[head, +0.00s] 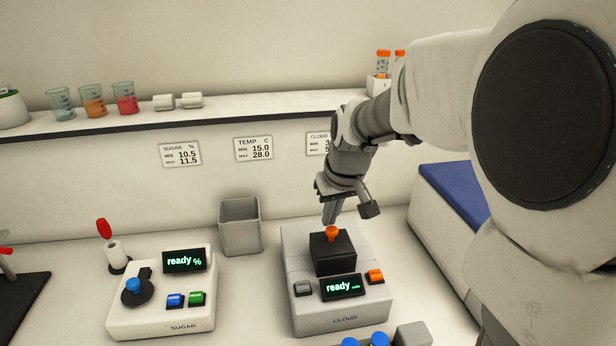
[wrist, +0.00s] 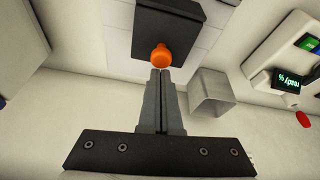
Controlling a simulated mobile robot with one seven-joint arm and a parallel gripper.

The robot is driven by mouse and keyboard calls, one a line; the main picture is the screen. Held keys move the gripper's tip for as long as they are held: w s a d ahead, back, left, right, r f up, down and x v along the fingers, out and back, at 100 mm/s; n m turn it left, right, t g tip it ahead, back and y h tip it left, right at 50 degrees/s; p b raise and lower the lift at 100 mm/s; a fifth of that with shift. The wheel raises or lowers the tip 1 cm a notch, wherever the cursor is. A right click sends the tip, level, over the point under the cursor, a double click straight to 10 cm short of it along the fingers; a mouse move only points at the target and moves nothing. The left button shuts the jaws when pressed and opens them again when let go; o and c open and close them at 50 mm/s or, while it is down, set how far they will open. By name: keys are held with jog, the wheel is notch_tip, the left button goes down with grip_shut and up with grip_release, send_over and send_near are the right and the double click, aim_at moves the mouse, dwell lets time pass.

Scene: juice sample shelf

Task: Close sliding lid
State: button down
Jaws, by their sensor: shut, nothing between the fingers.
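The CLOUD instrument (head: 312,310) is a light grey box on the bench. A black sliding lid (head: 333,257) with an orange knob (head: 332,231) sits on its top, behind the "ready" display. The lid also shows in the wrist view (wrist: 180,30), with the orange knob (wrist: 161,57) at its near edge. My gripper (head: 328,220) is above the back of the instrument, just behind the knob. In the wrist view its fingers (wrist: 160,72) are together and empty, their tips close to the knob. I cannot tell whether they touch it.
A grey open bin (head: 240,228) stands left of the CLOUD instrument. The SUGAR instrument (head: 160,316) is further left, with a blue knob (head: 133,285). A blue-topped box (head: 452,190) is at right. Blue caps (head: 379,339) and a grey block show in front. A shelf (head: 225,112) runs behind.

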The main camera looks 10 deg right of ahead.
jog(key=a+p+v, duration=0.1)
jog(key=p+v, duration=0.1)
jog(key=v, duration=1.5)
jog(key=s+f+m, duration=0.1)
jog(key=s+f, duration=0.3)
jog(key=s, duration=0.4)
jog(key=s+f+t, duration=0.1)
jog(key=s+f, duration=0.3)
jog(key=s, duration=0.4)
jog(key=shift+f+m+t+h, duration=0.3)
jog(key=shift+m, duration=0.1)
jog(key=shift+s+a, duration=0.1)
jog(key=shift+a, duration=0.1)
